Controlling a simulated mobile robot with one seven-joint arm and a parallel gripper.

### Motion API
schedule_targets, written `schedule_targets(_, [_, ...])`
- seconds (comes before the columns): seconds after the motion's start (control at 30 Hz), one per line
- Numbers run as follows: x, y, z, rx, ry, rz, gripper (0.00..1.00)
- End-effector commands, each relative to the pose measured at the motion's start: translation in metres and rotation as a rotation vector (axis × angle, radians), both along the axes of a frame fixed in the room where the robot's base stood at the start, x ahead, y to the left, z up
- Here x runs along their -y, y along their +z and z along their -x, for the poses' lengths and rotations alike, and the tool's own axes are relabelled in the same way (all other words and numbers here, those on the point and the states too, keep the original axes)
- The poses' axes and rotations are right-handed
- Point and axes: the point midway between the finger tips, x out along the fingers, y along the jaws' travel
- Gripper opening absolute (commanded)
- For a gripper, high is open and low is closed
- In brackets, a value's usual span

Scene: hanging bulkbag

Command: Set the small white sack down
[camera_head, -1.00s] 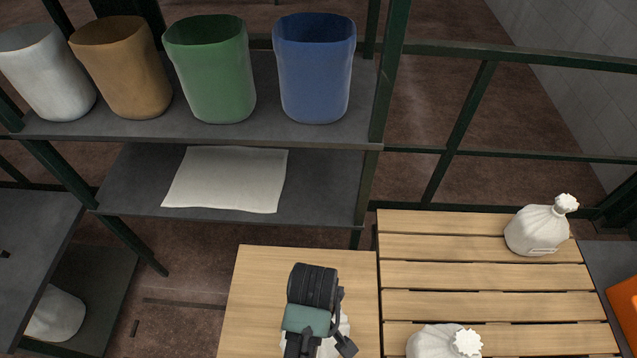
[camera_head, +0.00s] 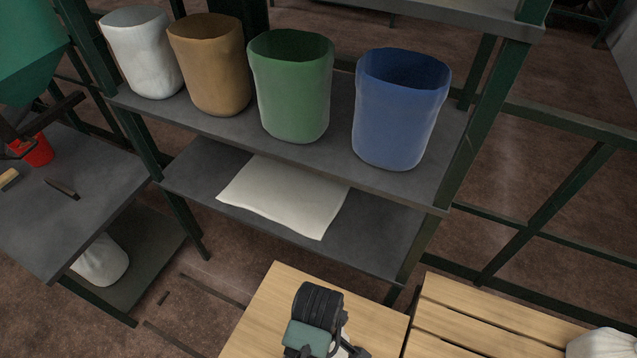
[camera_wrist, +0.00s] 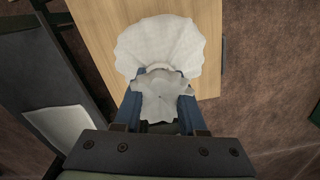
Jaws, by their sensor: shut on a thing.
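The small white sack (camera_wrist: 160,47) hangs below my gripper (camera_wrist: 160,108) in the wrist view. My gripper is shut on its gathered neck, with one blue finger on each side. The sack's full body spreads out beyond the fingers, over a light wooden tabletop (camera_wrist: 205,70). I cannot tell whether the sack touches the wood. In the head view my arm's end hides most of the sack, and the wooden top (camera_head: 270,310) shows around it.
A slatted wooden surface (camera_head: 450,320) adjoins at right, with another white sack (camera_head: 603,343) at the frame edge. Behind stands a shelf (camera_head: 330,160) with white, brown, green and blue bins and a flat white sheet (camera_head: 285,195) below. A grey table (camera_head: 90,190) stands left.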

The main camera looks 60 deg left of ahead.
Motion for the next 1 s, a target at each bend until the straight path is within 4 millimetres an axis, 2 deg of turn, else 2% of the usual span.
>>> schedule_targets(0.33, [-0.001,-0.034,-0.002,0.004,-0.001,-0.003,0.0])
schedule_targets(0.8, [-0.001,-0.041,-0.002,0.005,-0.002,-0.004,0.0])
schedule_targets(0.83, [0.0,-0.043,0.0,0.002,-0.002,-0.001,0.44])
schedule_targets(0.97, [0.0,-0.042,0.0,0.002,-0.002,-0.001,0.67])
schedule_targets(1.0, [0.0,-0.042,0.0,0.002,-0.002,-0.001,0.7])
